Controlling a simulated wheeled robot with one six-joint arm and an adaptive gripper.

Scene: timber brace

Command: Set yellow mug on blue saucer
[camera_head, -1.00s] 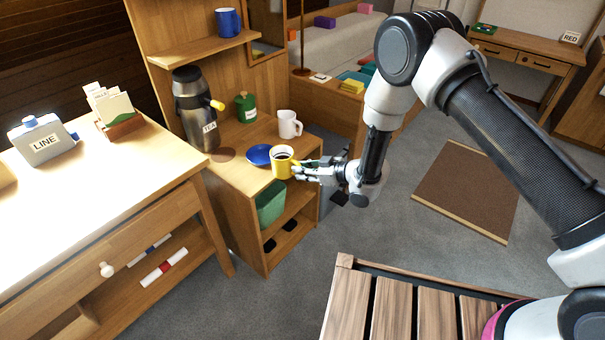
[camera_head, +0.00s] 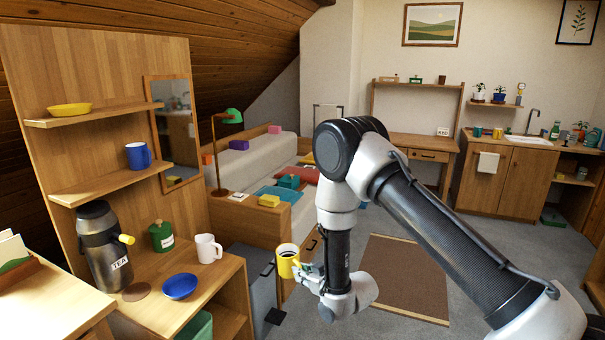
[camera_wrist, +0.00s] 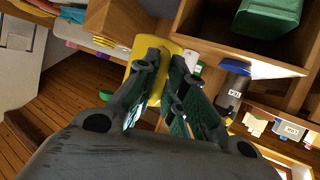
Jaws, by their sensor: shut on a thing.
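The yellow mug (camera_head: 286,266) is held upright by my gripper (camera_head: 302,268), with dark contents showing at its rim. It is in the air to the right of the tea cabinet's top, apart from it. In the wrist view my fingers (camera_wrist: 165,85) are closed on the yellow mug (camera_wrist: 145,52), partly covering it. The blue saucer (camera_head: 180,287) lies empty on the cabinet top, to the left of the mug.
A white mug (camera_head: 208,248), a green jar (camera_head: 162,237) and a tea flask (camera_head: 103,248) stand behind the saucer. A blue mug (camera_head: 138,156) sits on the shelf above. A brown coaster (camera_head: 136,292) lies left of the saucer. A green bin (camera_head: 196,327) is below.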

